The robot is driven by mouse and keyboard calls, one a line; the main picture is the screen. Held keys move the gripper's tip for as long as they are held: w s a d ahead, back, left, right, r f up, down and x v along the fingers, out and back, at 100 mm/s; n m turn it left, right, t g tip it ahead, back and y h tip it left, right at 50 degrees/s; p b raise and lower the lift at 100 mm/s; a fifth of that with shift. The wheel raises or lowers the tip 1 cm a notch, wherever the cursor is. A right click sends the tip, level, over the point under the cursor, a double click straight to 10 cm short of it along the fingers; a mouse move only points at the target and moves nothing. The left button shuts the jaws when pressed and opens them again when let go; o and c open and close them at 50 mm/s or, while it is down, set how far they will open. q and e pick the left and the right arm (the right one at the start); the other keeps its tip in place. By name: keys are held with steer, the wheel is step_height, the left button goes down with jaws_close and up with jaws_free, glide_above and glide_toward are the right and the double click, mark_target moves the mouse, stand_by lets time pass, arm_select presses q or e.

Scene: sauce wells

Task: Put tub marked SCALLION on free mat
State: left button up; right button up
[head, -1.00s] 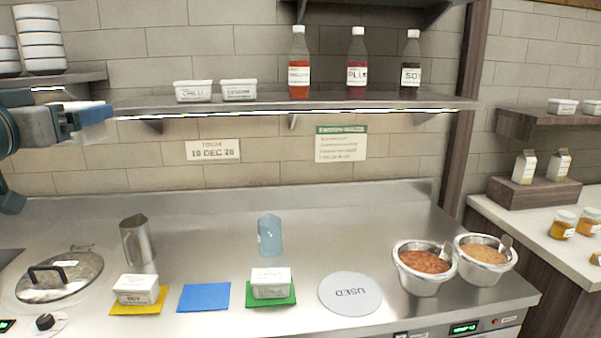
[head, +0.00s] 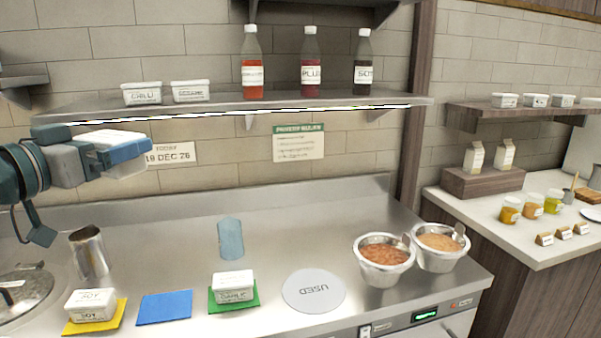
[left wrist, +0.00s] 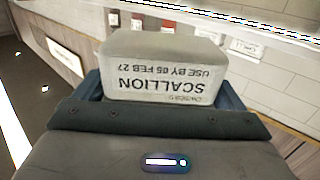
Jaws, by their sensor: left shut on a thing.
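In the left wrist view the white tub marked SCALLION (left wrist: 160,68) sits between the fingers of my left gripper (left wrist: 158,100), which is shut on it. The lettering reads upside down there. In the head view my left gripper (head: 125,150) is held above the counter at the left, in front of the date sign; the tub's label cannot be read there. The blue mat (head: 165,307) is bare. The yellow mat (head: 112,318) bears a white tub (head: 91,304), and the green mat (head: 216,302) bears a tub that seems marked GARLIC (head: 233,284). My right gripper is not in view.
A steel cup (head: 90,253), a lidded pan (head: 22,295) and a blue cup (head: 231,239) stand on the counter. A round USED disc (head: 313,291) lies right of the green mat, then two sauce bowls (head: 384,268). A shelf (head: 300,102) with tubs and bottles runs above.

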arm_select(q)
steer(key=d+m+g+h, duration=0.1)
steer(key=d+m+h, duration=0.15)
steer(key=d, duration=0.35)
steer(key=w+a+f+n+y, duration=0.1)
steer(key=w+a+f, duration=0.1)
steer(key=f, duration=0.9)
steer(key=w+a+f+n+y, duration=0.1)
steer(key=w+f+n+y, duration=0.1)
steer(key=f, duration=0.8)
steer(key=s+a+f, duration=0.1)
steer(key=s+f, duration=0.3)
steer(key=f, duration=0.4)
steer(key=s+f+t, duration=0.1)
steer(key=s+f, duration=0.3)
steer(key=f, duration=0.3)
steer(key=s+a+f, duration=0.1)
steer(key=s+f, duration=0.3)
steer(key=f, duration=0.4)
steer(key=d+n+t+y, duration=0.1)
steer(key=d+n+y, duration=0.2)
steer(key=d+y, duration=0.3)
steer(key=shift+d+n, duration=0.35)
steer(key=shift+d, duration=1.15)
steer(key=shift+s+f, duration=0.1)
steer(key=shift+s, duration=0.05)
